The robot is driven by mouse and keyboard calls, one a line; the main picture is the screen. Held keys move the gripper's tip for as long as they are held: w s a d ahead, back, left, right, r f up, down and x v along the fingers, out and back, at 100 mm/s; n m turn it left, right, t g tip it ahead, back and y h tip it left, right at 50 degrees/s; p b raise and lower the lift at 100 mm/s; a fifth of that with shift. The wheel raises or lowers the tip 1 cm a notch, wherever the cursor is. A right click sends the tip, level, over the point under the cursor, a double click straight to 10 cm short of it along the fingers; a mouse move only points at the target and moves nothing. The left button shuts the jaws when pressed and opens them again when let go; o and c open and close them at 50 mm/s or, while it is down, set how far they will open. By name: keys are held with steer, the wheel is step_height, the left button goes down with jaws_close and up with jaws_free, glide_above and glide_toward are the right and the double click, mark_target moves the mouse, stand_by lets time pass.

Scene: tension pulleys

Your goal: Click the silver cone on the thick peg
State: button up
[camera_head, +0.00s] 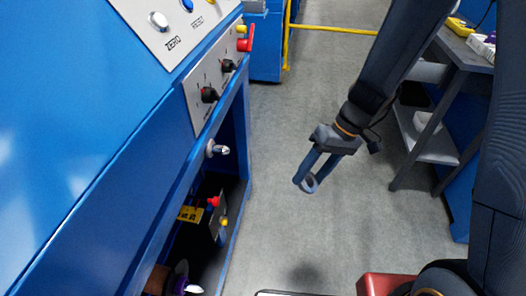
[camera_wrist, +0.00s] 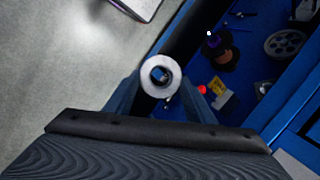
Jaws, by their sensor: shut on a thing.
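My gripper (camera_head: 306,176) is shut on the silver cone (camera_head: 311,183), holding it in the air over the floor, to the right of the blue machine. In the wrist view the cone (camera_wrist: 149,77) faces the camera as a pale ring with a dark hole, between the fingertips. A short peg with a silver tip (camera_head: 219,150) sticks out of the machine's side, left of and apart from the cone. A lower pale-tipped peg (camera_head: 194,289) has a purple part around its base; it also shows in the wrist view (camera_wrist: 209,34). I cannot tell which peg is the thick one.
The machine's panel has black knobs (camera_head: 209,95) and a red knob (camera_head: 247,44) near the upper peg. Inside the open bay are red and yellow parts and a grey spoked wheel (camera_wrist: 285,44). A grey side table (camera_head: 437,147) stands at right.

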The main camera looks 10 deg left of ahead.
steer(key=w+a+r+n+y+b, duration=0.1)
steer(key=a+r+n+y, duration=0.1)
steer(key=a+y, duration=0.3)
steer(key=w+a+r+n+g+y+b, duration=0.1)
steer(key=a+y, duration=0.4)
steer(key=a, duration=0.6)
steer(key=shift+w+a+r+n, duration=0.2)
steer(key=shift+r+n, duration=0.5)
steer(key=shift+r, duration=0.65)
steer(key=shift+a+b, duration=0.4)
stand_by(0.3)
steer(key=shift+w+a+b, duration=0.15)
steer(key=shift+a+b, duration=0.15)
steer(key=shift+a, duration=0.95)
steer(key=shift+a, duration=0.2)
stand_by(0.5)
steer(key=shift+w+a+b, duration=0.1)
steer(key=shift+a+b, duration=0.45)
steer(key=shift+a, duration=0.7)
stand_by(0.4)
